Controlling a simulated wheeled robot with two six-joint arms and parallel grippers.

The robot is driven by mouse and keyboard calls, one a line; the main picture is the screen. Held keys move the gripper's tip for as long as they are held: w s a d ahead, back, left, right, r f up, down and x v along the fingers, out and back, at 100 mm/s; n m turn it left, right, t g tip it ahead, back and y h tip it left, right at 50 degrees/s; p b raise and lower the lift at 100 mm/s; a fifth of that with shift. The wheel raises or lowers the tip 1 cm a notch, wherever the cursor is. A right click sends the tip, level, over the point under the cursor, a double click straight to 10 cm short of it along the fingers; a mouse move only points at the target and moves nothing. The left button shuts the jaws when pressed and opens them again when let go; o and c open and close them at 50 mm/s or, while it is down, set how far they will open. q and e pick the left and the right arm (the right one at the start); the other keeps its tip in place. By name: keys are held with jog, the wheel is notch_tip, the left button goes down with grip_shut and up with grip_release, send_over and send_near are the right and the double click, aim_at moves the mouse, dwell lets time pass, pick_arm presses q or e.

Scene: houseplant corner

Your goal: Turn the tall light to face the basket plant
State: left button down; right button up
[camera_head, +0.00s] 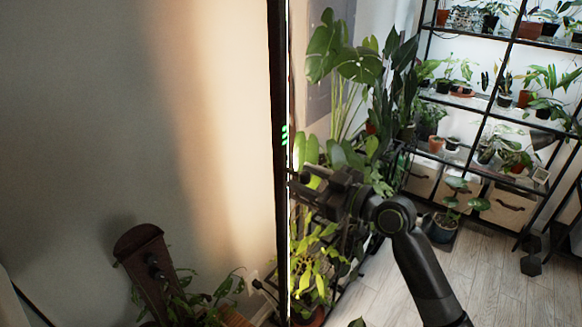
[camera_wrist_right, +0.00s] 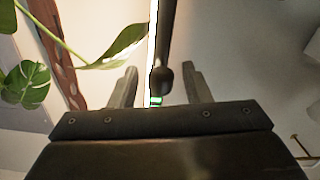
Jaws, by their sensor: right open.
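The tall light (camera_head: 281,150) is a thin upright black post with a bright strip along its right edge and small green marks partway up. Its top and foot are out of view or hidden. My right gripper (camera_head: 299,188) is open at the post, at mid height. In the right wrist view, the tall light (camera_wrist_right: 154,50) runs between the spread fingers of the gripper (camera_wrist_right: 159,75); I cannot tell whether they touch it. A leafy plant (camera_head: 195,300) at lower left stands by a tan, basket-like edge (camera_head: 238,320); I cannot tell surely that it is the basket plant. My left gripper is not in view.
A dark brown wooden piece (camera_head: 140,250) stands at lower left before a bare wall. Tall leafy plants (camera_head: 345,65) crowd just right of the light. A black shelf (camera_head: 475,115) with several potted plants fills the upper right. Pale floor (camera_head: 490,280) is open at lower right.

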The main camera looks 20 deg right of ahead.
jog(key=shift+p+x, duration=0.5)
jog(key=shift+x, duration=1.65)
grip_shut()
